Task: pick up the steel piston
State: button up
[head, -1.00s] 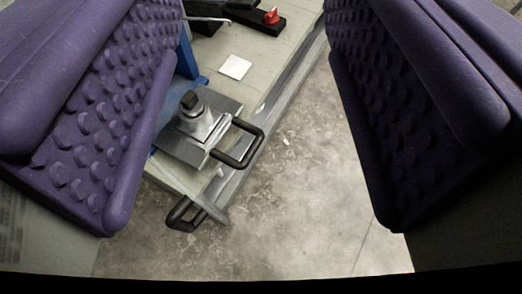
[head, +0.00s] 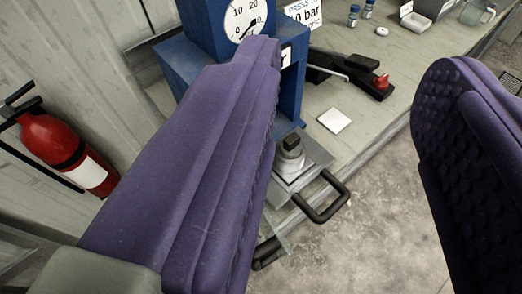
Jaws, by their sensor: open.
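The steel piston (head: 291,160) is a short grey cylinder with a dark square top. It stands upright on a square metal plate (head: 316,160) at the bench edge. A black loop handle (head: 322,205) sticks out from the plate's front. My gripper (head: 352,60) is open, with two purple studded pads wide apart and nothing between them. The left pad (head: 205,150) covers part of the view just left of the piston and hides the plate's left side. The right pad (head: 470,150) is far to the right, over the floor. The gripper does not appear to touch the piston.
A blue press (head: 195,65) with a round gauge (head: 245,18) stands behind the left pad. A black lever with a red knob (head: 381,81) and a white square (head: 334,120) lie on the bench. A red fire extinguisher (head: 62,145) hangs at left. Floor at right is clear.

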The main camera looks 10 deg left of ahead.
aim_at(291, 146)
jog(key=i+l, duration=0.95)
jog(key=i, duration=0.3)
